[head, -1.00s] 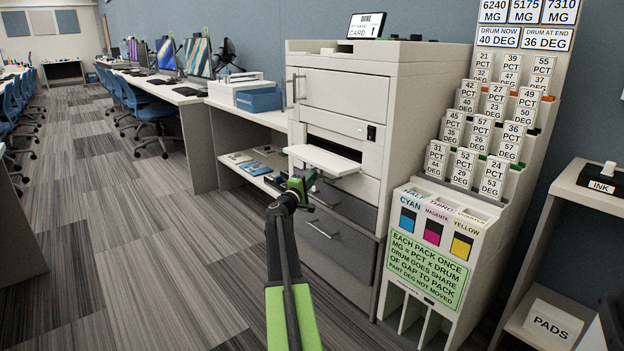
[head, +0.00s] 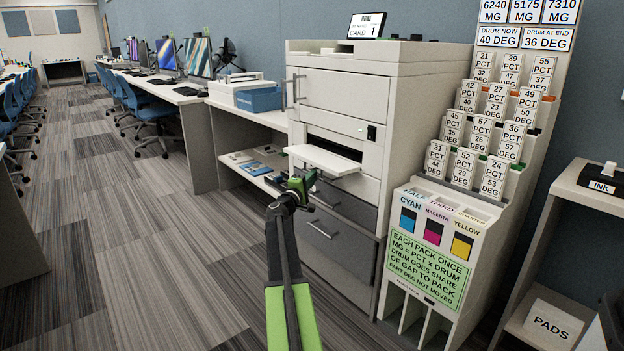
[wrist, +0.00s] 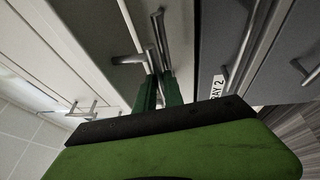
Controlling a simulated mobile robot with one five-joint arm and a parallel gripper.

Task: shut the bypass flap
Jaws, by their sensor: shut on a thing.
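The bypass flap (head: 322,160) appears to be the white panel sticking out, open and roughly level, from the front of the tall white machine (head: 340,88). My gripper (head: 303,185) is just below and in front of the flap's near left corner, by the dark grey upper drawer. In the wrist view, my gripper's dark green fingers (wrist: 159,88) are close together at a slim metal handle (wrist: 160,40) and look shut on it. Which panel this handle belongs to is hard to tell.
A lower drawer handle (head: 320,230) sticks out beneath my gripper. A pack stand (head: 440,250) is right of the machine, and a shelf with a blue bin (head: 258,98) is left. The carpet (head: 170,260) at left is clear.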

